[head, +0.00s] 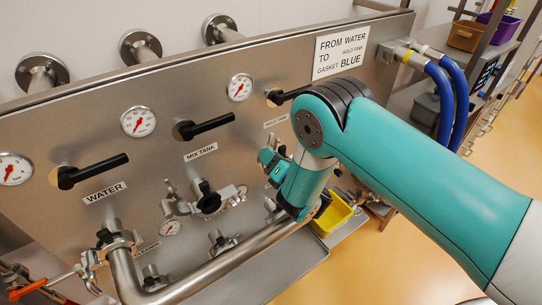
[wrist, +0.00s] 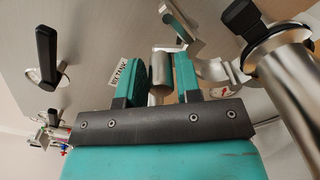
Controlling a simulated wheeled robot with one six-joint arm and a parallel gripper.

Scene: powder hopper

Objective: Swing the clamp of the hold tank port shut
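The steel transfer pipe (head: 225,258) runs from the water port clamp (head: 112,243) at lower left toward the hold tank port. My gripper (head: 310,210) is at that port, whose clamp is largely hidden behind my arm. In the wrist view my gripper (wrist: 162,80) has its two teal fingers apart. A short grey metal cylinder (wrist: 160,75) shows between them; I cannot tell whether they press on it. Steel clamp parts (wrist: 215,70) stand just beyond the right finger. The pipe end (wrist: 290,90), with a black knob (wrist: 240,15) and black ring, is at right.
The steel panel (head: 75,125) carries gauges and black valve handles (head: 205,127). A mix tank port (head: 205,197) is left of my gripper. A yellow bin (head: 333,215) lies close on its right. Blue hoses (head: 455,100) hang farther right.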

